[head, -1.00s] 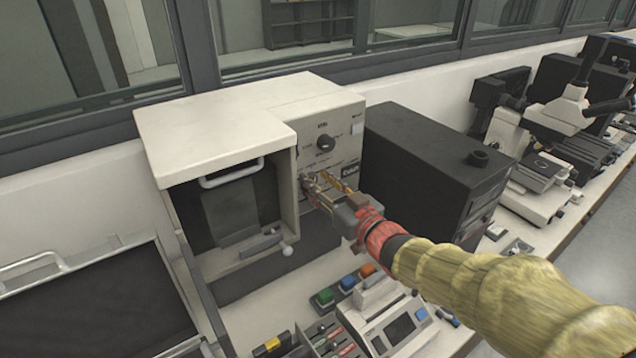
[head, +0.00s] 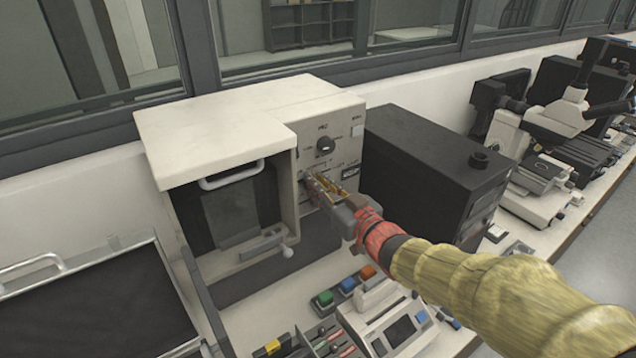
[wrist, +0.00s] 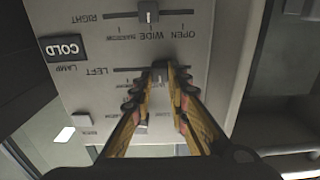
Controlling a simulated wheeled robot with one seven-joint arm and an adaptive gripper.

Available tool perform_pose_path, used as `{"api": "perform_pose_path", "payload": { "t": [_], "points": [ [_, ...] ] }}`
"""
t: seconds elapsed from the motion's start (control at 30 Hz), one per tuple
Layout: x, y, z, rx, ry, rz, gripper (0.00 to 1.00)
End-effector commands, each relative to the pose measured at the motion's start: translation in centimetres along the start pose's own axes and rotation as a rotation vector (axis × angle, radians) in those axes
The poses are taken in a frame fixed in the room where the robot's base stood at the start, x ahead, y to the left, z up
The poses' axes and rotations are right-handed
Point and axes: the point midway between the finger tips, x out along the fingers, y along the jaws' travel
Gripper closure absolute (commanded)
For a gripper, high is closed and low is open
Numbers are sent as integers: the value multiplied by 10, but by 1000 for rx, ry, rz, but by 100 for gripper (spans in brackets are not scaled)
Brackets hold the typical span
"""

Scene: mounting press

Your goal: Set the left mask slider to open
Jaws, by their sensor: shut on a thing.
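The left mask slider (wrist: 159,75) is a small knob on a horizontal slot marked LEFT, on the pale front panel (wrist: 88,100) that shows upside down in the wrist view. My gripper (wrist: 160,70) is shut on this knob, with a fingertip on each side, and the fingers hide part of the slot. The knob stands roughly between the WIDE and OPEN marks as they read above it. In the head view my gripper (head: 312,180) reaches the panel of the white machine (head: 230,120), and its fingers hide the knob.
The right slider knob (wrist: 148,12) is close by, near WIDE. A COLD lamp label (wrist: 63,48) sits beside the slots. A black box (head: 435,165) stands right of the machine. Coloured buttons (head: 347,284) lie below.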

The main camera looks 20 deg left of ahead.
Motion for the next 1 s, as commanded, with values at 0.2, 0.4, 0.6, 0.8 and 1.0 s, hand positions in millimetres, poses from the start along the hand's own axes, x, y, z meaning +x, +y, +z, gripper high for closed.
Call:
{"api": "perform_pose_path", "payload": {
  "t": [0.2,0.4,0.6,0.8,1.0],
  "points": [
    [0,0,0,0,0,0,100],
    [0,0,0,0,0,0,100],
    [0,-4,1,-1,0,-1,100],
    [0,-31,1,-1,1,-4,100],
    [0,-36,0,-1,0,-2,100]
  ]
}}
